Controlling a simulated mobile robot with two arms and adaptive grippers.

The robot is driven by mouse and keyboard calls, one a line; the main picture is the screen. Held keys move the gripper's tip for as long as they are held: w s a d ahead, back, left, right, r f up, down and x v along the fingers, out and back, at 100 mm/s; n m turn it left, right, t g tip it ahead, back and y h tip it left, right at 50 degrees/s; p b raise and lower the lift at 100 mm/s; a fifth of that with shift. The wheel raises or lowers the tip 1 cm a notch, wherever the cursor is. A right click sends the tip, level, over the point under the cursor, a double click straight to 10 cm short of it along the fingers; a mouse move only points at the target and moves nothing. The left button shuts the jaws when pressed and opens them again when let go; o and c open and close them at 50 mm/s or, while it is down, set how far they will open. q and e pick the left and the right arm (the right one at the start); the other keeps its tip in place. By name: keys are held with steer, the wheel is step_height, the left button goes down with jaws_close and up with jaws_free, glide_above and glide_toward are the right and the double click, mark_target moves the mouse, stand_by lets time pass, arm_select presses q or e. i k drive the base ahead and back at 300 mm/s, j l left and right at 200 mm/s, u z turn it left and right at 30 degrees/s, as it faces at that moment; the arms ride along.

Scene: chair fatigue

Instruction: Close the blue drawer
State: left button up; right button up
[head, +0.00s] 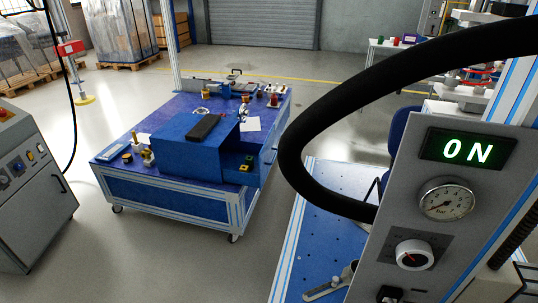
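A blue drawer unit (186,157) stands on a wheeled blue table (115,160) left of the middle in the head view. Its blue drawer (232,177) appears pulled out on the unit's right side. Small yellow and green things (246,167) show in the opening. A long black object (204,127) lies on top of the unit. I can make out neither of my grippers in this view.
A grey panel (420,215) with a lit ON display and a gauge fills the near right. A thick black hose (300,120) arches across the view. A second blue table (318,235) stands below it. A grey console (30,200) is at left. Floor (150,250) before the wheeled table is clear.

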mark_target(233, 153)
steer(key=i+j, duration=0.1)
steer(key=j, duration=0.85)
steer(key=i+j, duration=0.1)
steer(key=j, duration=0.85)
steer(key=i+j, duration=0.9)
